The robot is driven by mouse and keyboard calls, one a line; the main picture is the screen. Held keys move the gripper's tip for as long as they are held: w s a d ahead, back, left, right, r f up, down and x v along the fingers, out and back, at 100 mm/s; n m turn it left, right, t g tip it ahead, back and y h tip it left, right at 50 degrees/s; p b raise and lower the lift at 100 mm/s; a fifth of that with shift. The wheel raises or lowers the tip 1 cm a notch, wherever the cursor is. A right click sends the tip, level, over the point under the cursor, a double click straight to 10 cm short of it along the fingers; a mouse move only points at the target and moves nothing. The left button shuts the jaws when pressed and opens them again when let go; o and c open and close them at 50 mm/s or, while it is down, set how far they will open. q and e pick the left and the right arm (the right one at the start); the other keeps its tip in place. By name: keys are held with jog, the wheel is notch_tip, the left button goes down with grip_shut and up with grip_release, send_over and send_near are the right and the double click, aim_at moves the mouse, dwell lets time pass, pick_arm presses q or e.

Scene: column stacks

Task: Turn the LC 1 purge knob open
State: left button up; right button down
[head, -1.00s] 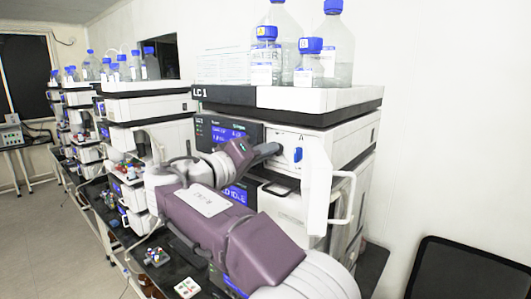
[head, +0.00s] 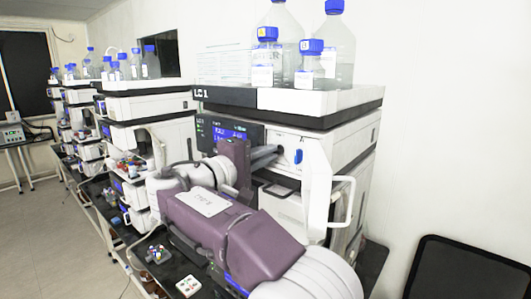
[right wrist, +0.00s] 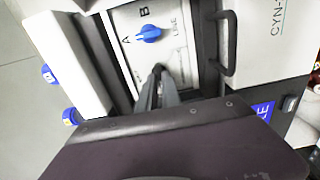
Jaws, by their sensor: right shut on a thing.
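The LC 1 stack (head: 290,97) stands at the right in the head view, its name on the top tray's front edge. My right gripper (head: 278,150) reaches its white front panel. In the right wrist view, my right gripper (right wrist: 158,76) is shut on a small dark part at the panel, which I take to be the purge knob; the fingers hide most of it. A blue knob (head: 298,156) sits beside the fingertips, apart from them. It also shows in the right wrist view (right wrist: 148,33), between the letters A and B. My left gripper is not in view.
Bottles with blue caps (head: 311,60) stand on top of the stack. An open white door (head: 317,185) and a white handle (head: 343,200) stick out right of my gripper. More instrument stacks (head: 130,130) line the bench at left. A dark chair back (head: 465,270) is at lower right.

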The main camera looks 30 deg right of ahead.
jog(key=shift+d+r, duration=0.1)
jog(key=shift+r, duration=0.1)
dwell(0.3)
jog(key=c, duration=1.5)
grip_release()
jog(key=shift+d, duration=0.1)
jog(key=shift+c, duration=0.2)
jog(key=shift+d+f, duration=0.15)
jog(key=shift+d, duration=0.1)
jog(key=b+v, duration=0.2)
jog(key=v, duration=0.7)
